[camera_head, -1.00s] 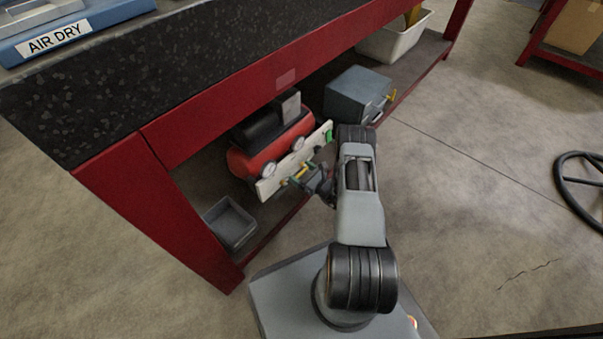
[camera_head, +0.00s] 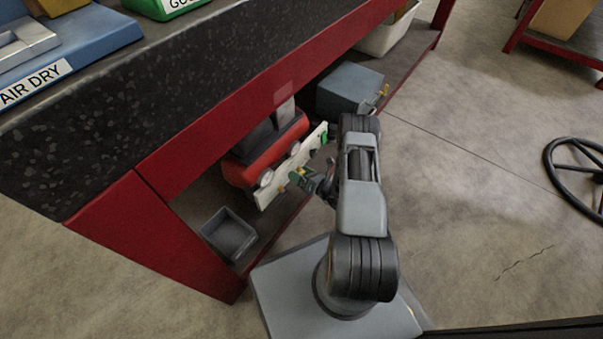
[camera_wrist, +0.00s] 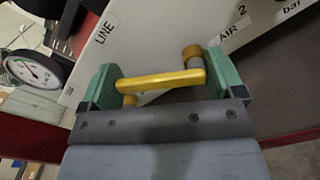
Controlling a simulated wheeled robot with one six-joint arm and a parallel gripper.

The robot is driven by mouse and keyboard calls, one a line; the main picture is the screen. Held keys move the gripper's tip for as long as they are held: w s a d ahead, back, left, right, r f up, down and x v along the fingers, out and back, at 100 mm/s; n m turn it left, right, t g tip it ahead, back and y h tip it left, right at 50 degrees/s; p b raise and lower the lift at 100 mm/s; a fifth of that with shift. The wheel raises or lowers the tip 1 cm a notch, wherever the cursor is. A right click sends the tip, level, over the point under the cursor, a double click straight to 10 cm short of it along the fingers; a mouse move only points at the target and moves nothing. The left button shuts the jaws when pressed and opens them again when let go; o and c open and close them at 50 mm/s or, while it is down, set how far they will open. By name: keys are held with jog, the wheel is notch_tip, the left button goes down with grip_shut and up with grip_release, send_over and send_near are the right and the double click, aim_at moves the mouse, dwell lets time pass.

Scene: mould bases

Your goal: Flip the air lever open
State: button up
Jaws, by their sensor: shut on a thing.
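The yellow air lever (camera_wrist: 165,80) lies between the two green fingertips of my gripper (camera_wrist: 168,85) in the wrist view, and the jaws are shut on it. One end of the lever meets a brass pivot (camera_wrist: 193,56) near the "AIR" label (camera_wrist: 230,37) on the white panel (camera_wrist: 150,28). In the head view my gripper (camera_head: 305,179) is at the front of the white panel (camera_head: 285,172), under the bench. The lever is small there and partly hidden by the gripper.
A red compressor (camera_head: 240,170) stands behind the panel, and a gauge (camera_wrist: 33,70) is at left in the wrist view. A grey tray (camera_head: 230,232) and a grey box (camera_head: 348,88) share the low shelf. The red-framed bench (camera_head: 200,140) overhangs it. Open floor lies to the right.

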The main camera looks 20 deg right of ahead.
jog(key=m, duration=0.3)
jog(key=r+m, duration=0.1)
jog(key=m, duration=0.1)
jog(key=shift+w+d+r, duration=0.1)
jog(key=shift+w+d, duration=0.25)
jog(key=shift+d, duration=0.05)
jog(key=shift+w+d+r+m, duration=0.1)
jog(key=shift+w+d+m, duration=0.1)
jog(key=shift+m, duration=0.75)
jog(key=shift+w+d+r+m, duration=0.1)
jog(key=shift+d+m, duration=0.15)
jog(key=shift+m, duration=0.65)
jog(key=shift+w+d+m, duration=0.1)
jog(key=shift+d+m, duration=0.1)
jog(key=shift+m, duration=0.75)
jog(key=o, duration=1)
jog(key=shift+w, duration=0.1)
jog(key=shift+o, duration=0.2)
jog(key=shift+s+d, duration=0.45)
jog(key=shift+s, duration=0.05)
jog(key=p, duration=0.3)
send_near(297, 163)
jog(key=v, duration=0.6)
jog(key=shift+s+d, duration=0.2)
jog(key=shift+d, duration=0.15)
jog(key=shift+f, duration=0.1)
